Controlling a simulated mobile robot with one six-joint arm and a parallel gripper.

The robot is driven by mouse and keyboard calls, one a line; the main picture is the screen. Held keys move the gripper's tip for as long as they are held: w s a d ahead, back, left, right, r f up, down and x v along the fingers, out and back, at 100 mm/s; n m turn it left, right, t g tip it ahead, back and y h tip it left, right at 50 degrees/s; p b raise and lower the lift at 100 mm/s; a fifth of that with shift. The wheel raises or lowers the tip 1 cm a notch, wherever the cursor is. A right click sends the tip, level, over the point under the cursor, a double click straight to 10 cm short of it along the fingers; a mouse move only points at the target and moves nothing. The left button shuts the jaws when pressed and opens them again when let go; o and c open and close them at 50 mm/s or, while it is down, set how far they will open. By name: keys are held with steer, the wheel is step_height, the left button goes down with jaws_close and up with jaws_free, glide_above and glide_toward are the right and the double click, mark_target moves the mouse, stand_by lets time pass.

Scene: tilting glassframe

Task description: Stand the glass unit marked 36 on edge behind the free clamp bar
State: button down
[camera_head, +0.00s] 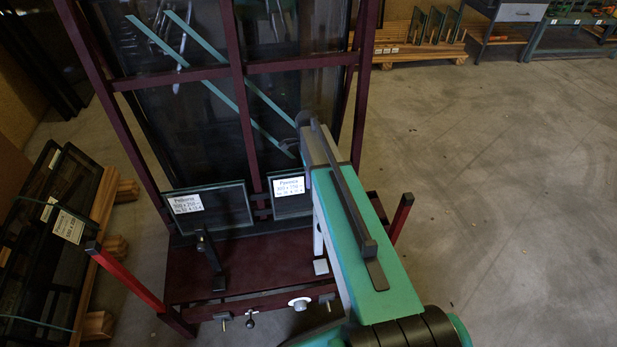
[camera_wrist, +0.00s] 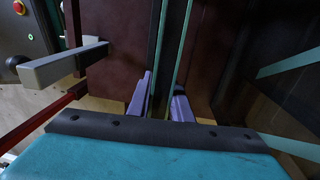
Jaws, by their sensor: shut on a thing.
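A small dark glass unit with a white label (camera_head: 288,187) stands at the foot of the dark red rack, partly hidden by my arm. Its label print is too small to read surely as 36. Another labelled glass unit (camera_head: 225,210) stands to its left. In the wrist view my gripper (camera_wrist: 165,98) has its two purple fingers on either side of a green-edged glass unit (camera_wrist: 170,55) and is shut on it; the head view hides the fingers. A black clamp (camera_head: 212,262) stands before the left unit. A grey bar (camera_wrist: 65,68) shows at left in the wrist view.
The dark red rack (camera_head: 240,275) has red posts at both front corners and large panes behind. Dark glass units (camera_head: 40,240) lean on timber at far left. The floor (camera_head: 500,190) at right is clear. Benches stand at the back right.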

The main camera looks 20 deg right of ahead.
steer(key=shift+w+f, duration=0.15)
steer(key=shift+f, duration=0.55)
steer(key=shift+f+b, duration=0.3)
steer(key=shift+f, duration=0.15)
stand_by(1.2)
steer(key=c, duration=1.6)
jaws_free()
steer(key=shift+o, duration=0.4)
steer(key=shift+f, duration=0.15)
steer(key=shift+w+d+r+p, duration=0.1)
steer(key=shift+r+p, duration=0.9)
steer(key=shift+r, duration=0.55)
steer(key=shift+w+r+p, duration=0.1)
steer(key=shift+r+p, duration=0.9)
steer(key=shift+r, duration=0.55)
